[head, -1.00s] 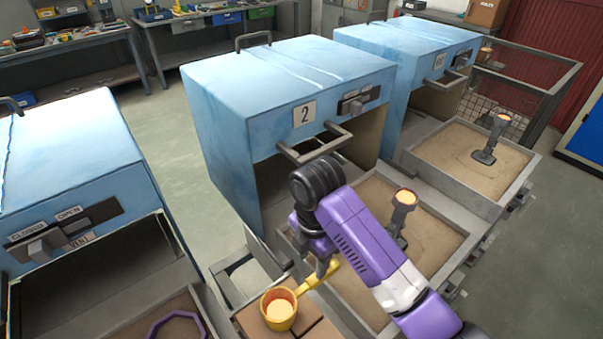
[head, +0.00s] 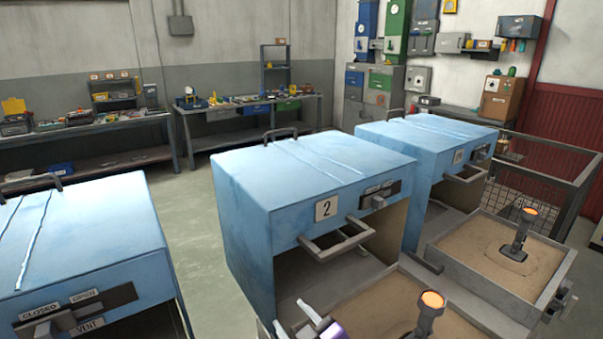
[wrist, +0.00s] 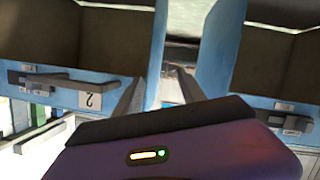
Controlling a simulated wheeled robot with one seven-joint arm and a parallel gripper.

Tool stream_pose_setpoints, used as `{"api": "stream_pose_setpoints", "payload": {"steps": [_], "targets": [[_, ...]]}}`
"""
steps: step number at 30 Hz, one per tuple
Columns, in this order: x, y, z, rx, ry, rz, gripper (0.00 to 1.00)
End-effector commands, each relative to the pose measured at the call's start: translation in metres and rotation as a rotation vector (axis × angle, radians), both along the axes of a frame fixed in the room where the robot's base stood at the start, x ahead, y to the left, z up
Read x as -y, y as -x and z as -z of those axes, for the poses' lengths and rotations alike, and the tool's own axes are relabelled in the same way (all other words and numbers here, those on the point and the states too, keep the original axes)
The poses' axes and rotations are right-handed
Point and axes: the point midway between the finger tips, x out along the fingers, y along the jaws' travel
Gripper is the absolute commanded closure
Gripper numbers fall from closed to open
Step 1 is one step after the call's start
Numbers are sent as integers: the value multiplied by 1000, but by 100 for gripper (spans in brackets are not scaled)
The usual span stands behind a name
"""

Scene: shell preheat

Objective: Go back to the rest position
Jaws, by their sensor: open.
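My gripper (wrist: 158,92) shows in the wrist view as two grey fingers spread apart, with nothing seen between them. The purple wrist housing fills the bottom of that view. In the head view only a small purple and grey part of my arm shows at the bottom edge, in front of the blue box oven marked 2 (head: 262,220). The rest of the arm is outside the frame.
Oven 2 has a bar handle (head: 338,243) jutting forward. Another blue oven (head: 90,235) stands at left, a third (head: 415,150) behind right. Sand trays (head: 480,250) with glowing-topped upright pieces (head: 430,312) stand at right. Open floor (head: 215,235) lies between the ovens.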

Motion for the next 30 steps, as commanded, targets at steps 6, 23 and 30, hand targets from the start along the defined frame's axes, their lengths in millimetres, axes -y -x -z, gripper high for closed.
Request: {"api": "stream_pose_setpoints", "payload": {"steps": [6, 23, 30], "targets": [[46, 62, -3, 63, -291, 200, 53], [172, 264, -21, 187, -566, 515, 53], [203, 346, -29, 144, -483, 560, 53]]}}
